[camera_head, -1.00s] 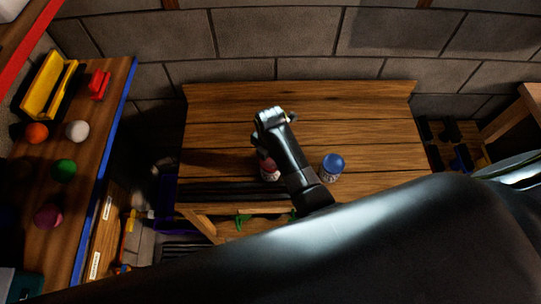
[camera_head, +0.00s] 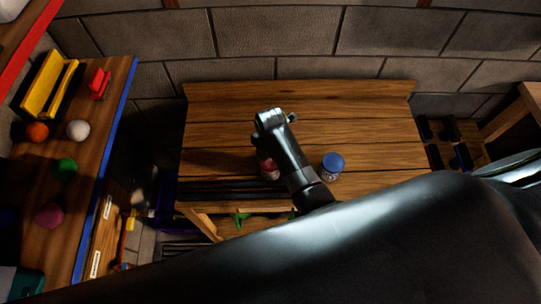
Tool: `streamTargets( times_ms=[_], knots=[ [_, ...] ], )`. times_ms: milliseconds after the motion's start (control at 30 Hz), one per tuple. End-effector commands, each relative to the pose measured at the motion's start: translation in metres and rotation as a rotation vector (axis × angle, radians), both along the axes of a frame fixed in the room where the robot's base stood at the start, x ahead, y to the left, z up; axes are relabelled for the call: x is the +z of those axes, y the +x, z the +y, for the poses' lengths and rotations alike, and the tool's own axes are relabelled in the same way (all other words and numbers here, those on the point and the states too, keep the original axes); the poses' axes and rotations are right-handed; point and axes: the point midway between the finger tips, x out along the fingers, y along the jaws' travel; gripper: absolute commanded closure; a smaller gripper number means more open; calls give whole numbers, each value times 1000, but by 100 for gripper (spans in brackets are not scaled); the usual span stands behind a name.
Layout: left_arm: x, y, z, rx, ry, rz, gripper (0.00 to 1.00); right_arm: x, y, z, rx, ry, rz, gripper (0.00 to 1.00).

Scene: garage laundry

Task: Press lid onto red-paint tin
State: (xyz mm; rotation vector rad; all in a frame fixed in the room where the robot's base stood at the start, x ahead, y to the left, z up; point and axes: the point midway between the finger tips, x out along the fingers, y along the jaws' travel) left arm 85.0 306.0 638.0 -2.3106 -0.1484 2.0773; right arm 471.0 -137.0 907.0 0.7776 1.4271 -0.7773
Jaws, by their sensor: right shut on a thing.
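A small tin with red on it (camera_head: 268,170) stands on the wooden workbench (camera_head: 350,110), partly hidden behind my right arm. My right gripper (camera_head: 268,122) is over the bench, right at the red tin and above it in the picture. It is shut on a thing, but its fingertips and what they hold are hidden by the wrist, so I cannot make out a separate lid. I cannot tell whether a lid touches the tin. My left gripper is not in view.
A tin with a blue top (camera_head: 332,166) stands close to the right of my right arm. A side shelf (camera_head: 95,165) at the left holds several coloured balls, a yellow box (camera_head: 50,85) and a red item (camera_head: 98,83). The back of the bench is clear.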

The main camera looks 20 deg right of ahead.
Motion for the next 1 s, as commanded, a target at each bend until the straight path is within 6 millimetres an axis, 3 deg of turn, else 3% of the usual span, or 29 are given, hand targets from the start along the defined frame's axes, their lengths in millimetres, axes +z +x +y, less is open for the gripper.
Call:
streamTargets(
  times_ms=[967,1000],
  knots=[
    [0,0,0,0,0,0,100,-4,0,0,0,0,-1,58],
    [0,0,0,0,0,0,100,-4,0,0,0,0,-1,34]
  ],
)
